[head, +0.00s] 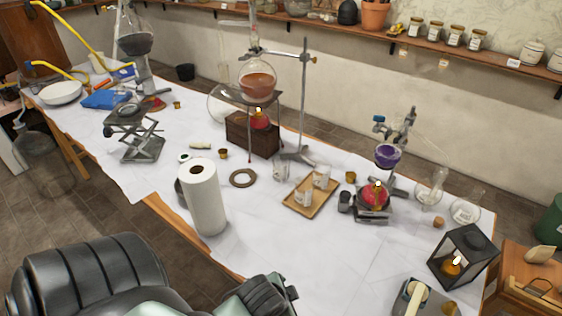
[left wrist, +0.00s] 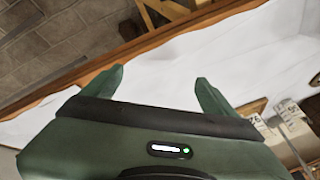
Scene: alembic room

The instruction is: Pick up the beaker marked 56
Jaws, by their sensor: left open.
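My left gripper (left wrist: 160,88) is open and empty, over the table's wooden front edge, apart from the tray. In the head view its arm comes in at the bottom left, nearer than the tray.
A paper towel roll (head: 203,200) stands left of the tray. A tall metal stand (head: 304,100) is behind it. The cloth in front of the tray is clear.

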